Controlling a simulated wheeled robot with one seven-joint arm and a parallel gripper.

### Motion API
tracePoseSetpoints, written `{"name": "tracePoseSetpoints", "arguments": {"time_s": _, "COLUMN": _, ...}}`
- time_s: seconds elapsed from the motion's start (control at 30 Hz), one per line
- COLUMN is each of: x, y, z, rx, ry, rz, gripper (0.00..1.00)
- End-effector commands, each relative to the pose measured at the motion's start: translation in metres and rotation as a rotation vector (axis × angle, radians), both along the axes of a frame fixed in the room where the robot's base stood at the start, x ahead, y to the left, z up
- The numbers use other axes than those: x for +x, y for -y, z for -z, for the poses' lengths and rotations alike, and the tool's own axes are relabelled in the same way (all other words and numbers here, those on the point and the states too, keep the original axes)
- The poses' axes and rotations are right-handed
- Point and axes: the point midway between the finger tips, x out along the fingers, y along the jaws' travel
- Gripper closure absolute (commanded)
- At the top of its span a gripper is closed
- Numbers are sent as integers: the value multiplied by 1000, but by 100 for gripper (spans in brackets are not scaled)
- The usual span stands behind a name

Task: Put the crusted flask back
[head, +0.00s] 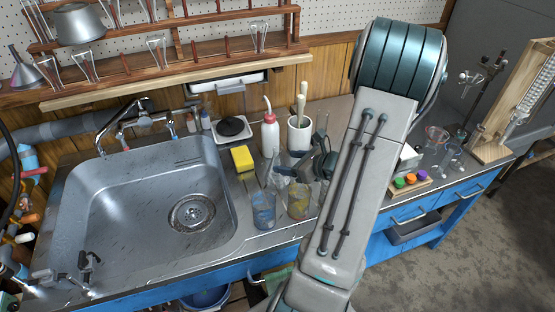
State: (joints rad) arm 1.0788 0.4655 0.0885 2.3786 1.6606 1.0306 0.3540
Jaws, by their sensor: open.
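A glass vessel with yellowish-brown crust inside (299,203) stands on the counter just right of the sink. A second glass vessel with bluish stains (263,212) stands to its left, at the sink's edge. I cannot tell for sure which one is the crusted flask, as their shapes are small and partly covered. My gripper (281,185) is open, just above and behind these two vessels, with nothing clearly held between its fingers. My own arm hides part of the counter to the right.
A steel sink (85,215) fills the left. A yellow sponge (243,159), a white wash bottle (270,135) and a white pot with a pestle (299,137) stand behind the gripper. A wooden glassware rack (180,60) hangs above. Colored caps (411,179) and glassware stand right of my arm.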

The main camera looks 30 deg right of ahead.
Motion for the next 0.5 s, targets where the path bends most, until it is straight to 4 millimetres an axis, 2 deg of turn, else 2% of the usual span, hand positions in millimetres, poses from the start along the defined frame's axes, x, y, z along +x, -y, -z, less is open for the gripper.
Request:
{"name": "tracePoseSetpoints", "arguments": {"time_s": 0.1, "x": -21, "y": 8, "z": -11, "rx": -3, "ry": 1, "rz": 3, "gripper": 38}}
{"name": "tracePoseSetpoints", "arguments": {"time_s": 0.33, "x": -42, "y": 14, "z": -22, "rx": -3, "ry": 1, "rz": -3, "gripper": 38}}
{"name": "tracePoseSetpoints", "arguments": {"time_s": 0.43, "x": -41, "y": 2, "z": -28, "rx": -30, "ry": -1, "rz": -61, "gripper": 38}}
{"name": "tracePoseSetpoints", "arguments": {"time_s": 0.5, "x": -37, "y": -18, "z": -34, "rx": -81, "ry": -7, "rz": -158, "gripper": 38}}
